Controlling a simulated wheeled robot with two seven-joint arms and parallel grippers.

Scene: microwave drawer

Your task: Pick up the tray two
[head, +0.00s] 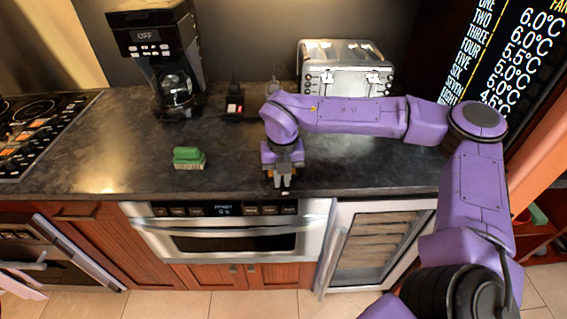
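My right gripper (283,182) points down over the front part of the dark counter, above the oven with the steel front. Its fingers are small and dark, and I cannot tell whether they are apart or together. A small brownish thing shows beside the fingers, partly hidden by them, and I cannot tell what it is. A tiny pale thing (288,194) lies by the counter's front edge just below the fingers. I cannot make out a tray for certain in this view. My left gripper is not in view.
A green scrub brush (188,155) lies on the counter (130,150) left of the gripper. A coffee maker (160,55), a toaster (343,68) and a small dark item (235,103) stand behind. A steel oven (230,240) and a glass-door cooler (373,245) are below.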

